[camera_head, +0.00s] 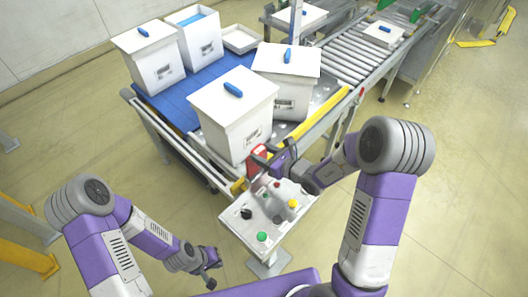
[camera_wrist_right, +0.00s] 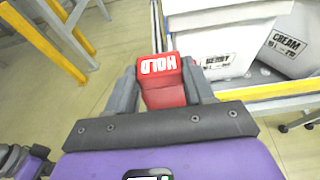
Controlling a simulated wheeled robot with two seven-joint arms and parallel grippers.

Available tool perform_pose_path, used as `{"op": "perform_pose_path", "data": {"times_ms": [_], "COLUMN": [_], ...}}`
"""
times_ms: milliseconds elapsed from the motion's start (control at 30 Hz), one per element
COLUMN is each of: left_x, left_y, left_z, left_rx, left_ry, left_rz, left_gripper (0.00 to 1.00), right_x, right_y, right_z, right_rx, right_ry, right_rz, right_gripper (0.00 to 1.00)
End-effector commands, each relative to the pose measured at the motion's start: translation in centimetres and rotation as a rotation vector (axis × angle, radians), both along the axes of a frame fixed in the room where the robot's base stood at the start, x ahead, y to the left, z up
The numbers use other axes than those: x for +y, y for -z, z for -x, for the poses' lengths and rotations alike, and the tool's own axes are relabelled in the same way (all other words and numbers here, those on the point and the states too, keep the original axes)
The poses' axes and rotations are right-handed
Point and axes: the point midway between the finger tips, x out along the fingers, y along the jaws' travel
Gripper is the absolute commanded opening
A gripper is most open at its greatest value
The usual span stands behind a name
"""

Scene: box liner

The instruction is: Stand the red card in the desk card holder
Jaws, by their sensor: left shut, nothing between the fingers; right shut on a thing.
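The red card (camera_head: 257,153) is gripped in my right gripper (camera_head: 268,160), above the back edge of the small white control desk (camera_head: 245,229). In the right wrist view the card (camera_wrist_right: 163,94) sits between the two fingers of the right gripper (camera_wrist_right: 163,80). Its white-bordered top face reads HOLD, upside down in that view. I cannot make out the card holder for certain; the arm and gripper cover part of the desk's back. My left gripper (camera_head: 211,283) is shut and empty, low at the left of the desk.
The desk carries several buttons, among them green (camera_head: 262,236), yellow (camera_head: 292,204) and black (camera_head: 246,213). A large white lidded box (camera_head: 233,112) stands close behind the card. A yellow rail (camera_head: 314,115) edges the conveyor. Open floor lies left of the desk.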

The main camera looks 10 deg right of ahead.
Motion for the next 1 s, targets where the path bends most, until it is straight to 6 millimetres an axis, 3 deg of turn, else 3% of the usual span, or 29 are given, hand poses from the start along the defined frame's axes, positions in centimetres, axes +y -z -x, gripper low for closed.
{"op": "perform_pose_path", "data": {"times_ms": [600,1000], "left_x": [0.0,0.0], "left_y": [4.4,5.3], "left_z": [0.0,0.0], "left_rx": [0.000,0.000], "left_ry": [0.000,0.000], "left_rz": [0.000,0.000], "left_gripper": [0.00,0.00], "right_x": [0.0,0.0], "right_y": [5.1,6.0], "right_z": [0.0,0.0], "right_rx": [-0.001,-0.001], "right_ry": [0.000,0.000], "right_rz": [0.000,0.000], "right_gripper": [0.18,0.18]}}
